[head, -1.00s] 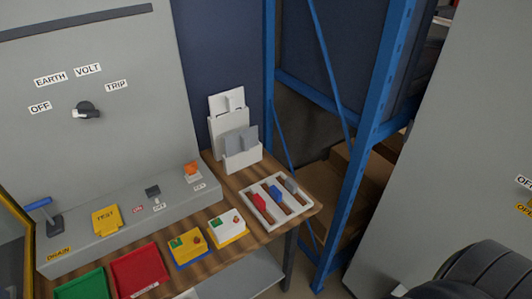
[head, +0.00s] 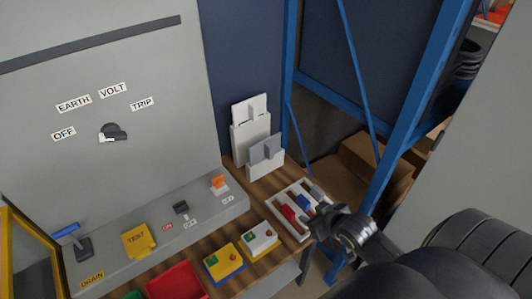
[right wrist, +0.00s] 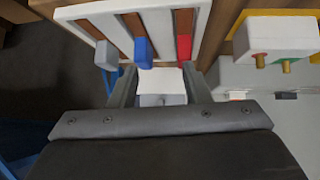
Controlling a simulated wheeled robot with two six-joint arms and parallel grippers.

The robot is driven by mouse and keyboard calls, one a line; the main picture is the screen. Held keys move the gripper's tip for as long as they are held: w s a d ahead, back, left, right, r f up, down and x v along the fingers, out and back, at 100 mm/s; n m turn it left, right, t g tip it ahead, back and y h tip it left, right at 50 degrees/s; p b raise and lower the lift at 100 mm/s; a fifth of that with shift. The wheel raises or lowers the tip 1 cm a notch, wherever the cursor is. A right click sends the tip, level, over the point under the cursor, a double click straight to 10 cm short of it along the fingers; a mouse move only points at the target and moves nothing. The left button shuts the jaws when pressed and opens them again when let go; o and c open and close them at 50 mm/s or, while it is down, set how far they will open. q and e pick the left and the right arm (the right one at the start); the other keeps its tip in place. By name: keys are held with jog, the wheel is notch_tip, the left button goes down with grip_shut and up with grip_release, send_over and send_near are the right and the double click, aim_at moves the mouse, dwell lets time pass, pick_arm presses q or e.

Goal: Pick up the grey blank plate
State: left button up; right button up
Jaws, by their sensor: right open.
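The grey blank plate (head: 266,150) stands upright in the front pocket of a white holder (head: 268,167) at the back right of the bench. It has a raised grip fin. A white plate (head: 250,108) stands behind it. My right gripper (head: 318,222) is open, above the tray to the right of and nearer than the holder, apart from the grey plate. In the right wrist view, white and grey surfaces (right wrist: 160,99), apparently the holder and grey plate, show between the open fingers (right wrist: 160,76). My left gripper is not in view.
A white tray (head: 286,226) with red, blue and grey handled pieces lies under my right gripper. Two socket boxes, yellow (head: 224,262) and white (head: 262,239), stand left of it. A grey console (head: 160,240) runs behind them. A blue rack post (head: 410,120) rises at right.

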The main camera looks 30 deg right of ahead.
jog(key=w+d+r+t+y, duration=0.2)
jog(key=w+d+r+t, duration=0.15)
jog(key=w+r, duration=0.5)
jog(key=p, duration=0.1)
send_near(272, 155)
jog(key=x, duration=0.3)
jog(key=shift+w+f+n+t, duration=0.3)
jog(key=shift+w+f, duration=0.1)
jog(key=shift+w, duration=0.1)
jog(key=shift+w+a+f+p, duration=0.15)
jog(key=shift+w+p, duration=0.15)
jog(key=shift+w, duration=0.4)
jog(key=shift+x, duration=2)
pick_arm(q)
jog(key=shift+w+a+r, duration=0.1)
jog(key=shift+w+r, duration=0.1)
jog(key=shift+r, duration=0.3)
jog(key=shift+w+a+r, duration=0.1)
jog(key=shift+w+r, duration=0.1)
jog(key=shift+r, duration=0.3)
pick_arm(e)
jog(key=shift+s, duration=0.1)
grip_shut()
